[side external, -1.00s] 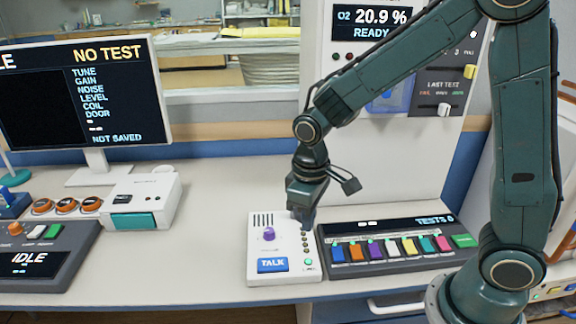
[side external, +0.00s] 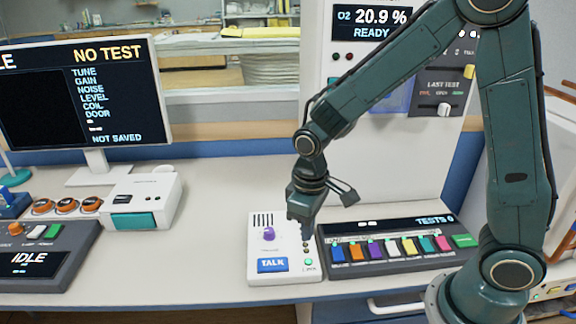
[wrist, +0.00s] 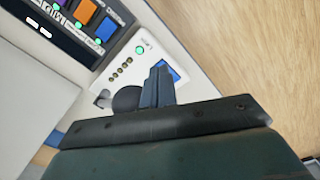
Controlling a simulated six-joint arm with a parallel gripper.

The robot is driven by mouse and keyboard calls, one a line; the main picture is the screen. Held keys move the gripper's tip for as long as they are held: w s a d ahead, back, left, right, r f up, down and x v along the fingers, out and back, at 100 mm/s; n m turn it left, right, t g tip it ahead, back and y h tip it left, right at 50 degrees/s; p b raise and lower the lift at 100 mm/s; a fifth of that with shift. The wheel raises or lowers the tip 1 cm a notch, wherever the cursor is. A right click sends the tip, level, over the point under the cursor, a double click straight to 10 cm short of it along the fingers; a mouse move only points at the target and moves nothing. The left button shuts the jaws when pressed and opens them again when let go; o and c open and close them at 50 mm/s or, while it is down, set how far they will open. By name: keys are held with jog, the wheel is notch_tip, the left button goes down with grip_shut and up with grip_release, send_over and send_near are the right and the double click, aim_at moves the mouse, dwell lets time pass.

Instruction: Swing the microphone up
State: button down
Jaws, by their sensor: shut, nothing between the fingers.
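A white intercom panel (side external: 258,245) with a slotted speaker grille, a purple knob (side external: 268,234) and a blue TALK button (side external: 272,265) lies on the desk. My gripper (side external: 304,236) is shut and empty, pointing down just above the panel's right side by a row of small lights. In the wrist view my gripper (wrist: 159,78) is over the panel, hiding part of the blue button. A dark rounded shape (wrist: 128,98) is beside the fingers; I cannot tell whether it is the microphone. No microphone is clearly recognisable in the side view.
A keypad with several coloured keys (side external: 390,249) sits close to the right of the panel. A white box (side external: 142,202) and a monitor (side external: 85,95) stand to the left. The desk between the white box and panel (side external: 215,220) is clear.

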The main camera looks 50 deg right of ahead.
jog(key=shift+w+r, duration=0.1)
jog(key=shift+w+d+r, duration=0.55)
jog(key=shift+d+r, duration=0.05)
jog(key=shift+r, duration=0.3)
jog(key=shift+w+d+r, duration=0.55)
jog(key=shift+d+r, duration=0.05)
jog(key=shift+r, duration=0.25)
jog(key=shift+r, duration=0.1)
jog(key=shift+w+d+r, duration=1.45)
jog(key=shift+w+d, duration=0.05)
dwell(0.5)
jog(key=shift+w+d, duration=0.1)
jog(key=shift+w, duration=0.05)
